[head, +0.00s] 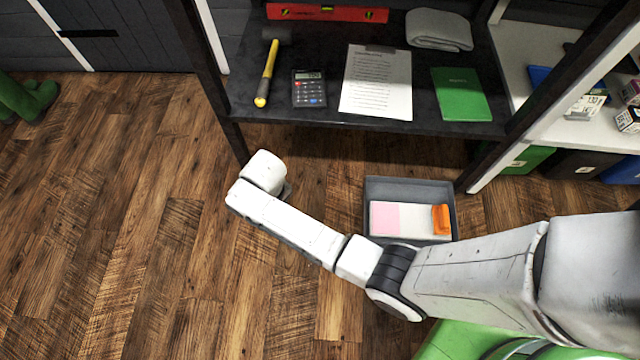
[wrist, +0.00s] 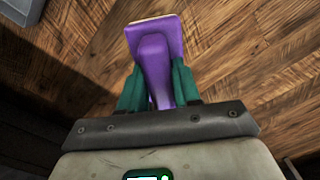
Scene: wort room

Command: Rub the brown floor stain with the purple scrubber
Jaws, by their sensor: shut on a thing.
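In the wrist view my gripper (wrist: 156,85) is shut on the handle of the purple scrubber (wrist: 154,55), one green finger on each side. The scrubber's wide, pale-edged head points away from the gripper, with the wood floor behind it. I cannot tell whether it touches the floor. In the head view my arm reaches left over the floor, and its white wrist end hides the gripper and the scrubber. I cannot make out the brown stain against the brown wood grain in either view.
A dark table (head: 345,124) holds a hammer (head: 268,72), calculator (head: 309,88), paper (head: 377,82) and green book (head: 461,94). A grey bin (head: 408,187) with pink, white and orange things stands on the floor near my arm. Green boots (head: 25,98) stand far left. The left floor is clear.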

